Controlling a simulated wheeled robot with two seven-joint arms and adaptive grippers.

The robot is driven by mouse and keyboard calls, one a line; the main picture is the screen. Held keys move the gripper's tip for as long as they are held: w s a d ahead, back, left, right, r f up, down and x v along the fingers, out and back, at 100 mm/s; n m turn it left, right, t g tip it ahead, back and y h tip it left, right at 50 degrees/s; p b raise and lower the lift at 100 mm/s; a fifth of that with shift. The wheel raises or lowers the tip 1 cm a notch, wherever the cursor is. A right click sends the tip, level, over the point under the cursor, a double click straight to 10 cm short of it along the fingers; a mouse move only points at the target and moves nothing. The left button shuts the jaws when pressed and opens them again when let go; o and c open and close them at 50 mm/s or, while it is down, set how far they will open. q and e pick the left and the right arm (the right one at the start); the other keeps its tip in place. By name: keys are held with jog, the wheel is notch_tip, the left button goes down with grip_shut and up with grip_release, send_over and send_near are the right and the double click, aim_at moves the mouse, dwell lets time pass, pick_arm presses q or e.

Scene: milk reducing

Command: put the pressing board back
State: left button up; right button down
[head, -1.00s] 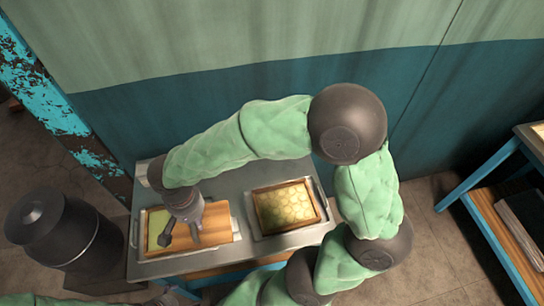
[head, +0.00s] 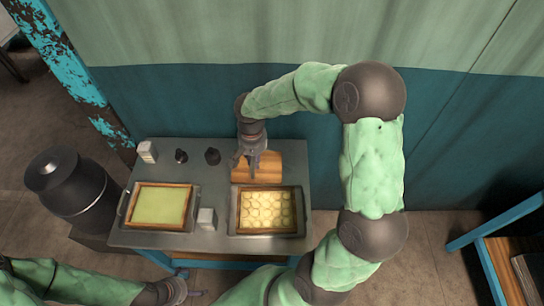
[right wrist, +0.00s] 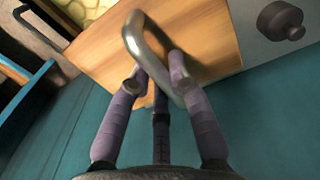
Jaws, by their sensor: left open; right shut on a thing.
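The pressing board (head: 288,160) is a flat wooden board with a metal loop handle. It lies at the back right of the metal table, just behind the right tray, or slightly above it; I cannot tell which. My right gripper (head: 252,172) is shut on its handle. In the right wrist view the fingers (right wrist: 155,85) close around the handle (right wrist: 133,35), and the board (right wrist: 205,40) fills the upper middle. My left gripper (head: 190,293) is open and empty, low in the head view in front of the table.
The left tray (head: 125,206) holds a wooden frame of smooth pale-green filling. The right tray (head: 302,222) holds a frame with a round-patterned yellow surface. A white box (head: 147,152), two dark knobbed weights (head: 181,156) (head: 213,156) and a pale block (head: 206,218) stand on the table (head: 226,182).

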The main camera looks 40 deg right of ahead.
jog(key=w+d+f, duration=0.2)
jog(key=d+f, duration=0.1)
jog(key=w+d+f+b, duration=0.1)
jog(key=w+d+f, duration=0.1)
jog(key=d, duration=0.1)
jog(key=w+d+f+b, duration=0.1)
jog(key=w+d+f, duration=0.1)
jog(key=d+f, duration=0.1)
jog(key=shift+d+f, duration=0.3)
jog(key=shift+d, duration=0.3)
jog(key=shift+w+d+f, duration=0.15)
jog(key=shift+f, duration=0.1)
jog(key=shift+w+d+f+b, duration=0.15)
jog(key=shift+f+b, duration=0.55)
jog(key=shift+f, duration=0.95)
jog(key=shift+f, duration=0.1)
jog(key=c, duration=1.1)
grip_release()
jog(key=shift+c, duration=0.2)
